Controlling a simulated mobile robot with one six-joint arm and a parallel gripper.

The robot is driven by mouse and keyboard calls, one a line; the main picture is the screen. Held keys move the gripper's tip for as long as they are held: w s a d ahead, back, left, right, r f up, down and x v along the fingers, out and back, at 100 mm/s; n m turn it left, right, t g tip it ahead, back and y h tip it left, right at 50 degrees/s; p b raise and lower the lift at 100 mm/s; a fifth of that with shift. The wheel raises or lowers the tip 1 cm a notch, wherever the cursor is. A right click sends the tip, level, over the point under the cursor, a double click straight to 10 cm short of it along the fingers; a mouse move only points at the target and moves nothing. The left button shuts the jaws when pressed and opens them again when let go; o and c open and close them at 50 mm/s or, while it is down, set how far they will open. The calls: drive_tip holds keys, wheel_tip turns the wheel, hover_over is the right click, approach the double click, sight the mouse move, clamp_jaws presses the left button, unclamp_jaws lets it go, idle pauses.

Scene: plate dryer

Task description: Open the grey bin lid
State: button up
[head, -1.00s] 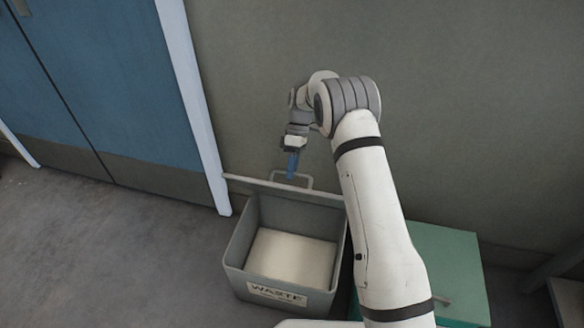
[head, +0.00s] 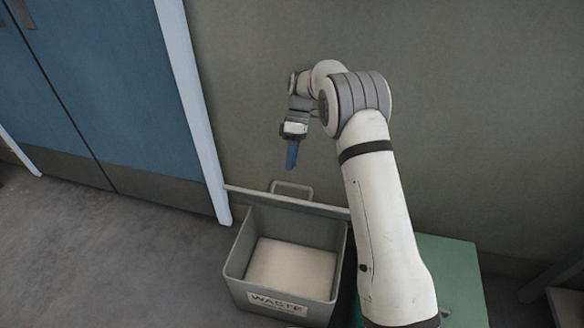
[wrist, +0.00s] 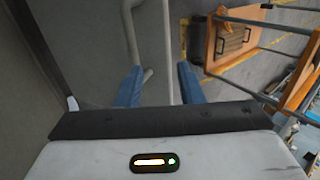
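The grey bin (head: 238,262) stands against the wall with a WASTE label on its front. Its grey lid (head: 320,209) is open, raised at the back of the bin and seen nearly edge-on. The lid's handle (head: 291,187) sticks up from the lid's top edge. My gripper (head: 291,160) points down above the handle, apart from it in the head view. In the wrist view, the blue fingers of my gripper (wrist: 159,85) are spread with nothing gripped between them. A pale bar, seemingly the handle (wrist: 131,30), shows ahead near the left finger.
A pale surface lies inside the open bin. A green bin (head: 450,262) stands to the right, partly behind my arm. A blue door (head: 110,90) with a white frame is at the left. The floor (head: 120,255) left of the bin is clear.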

drive_tip(key=shift+r, duration=0.5)
drive_tip(key=shift+c, duration=0.2)
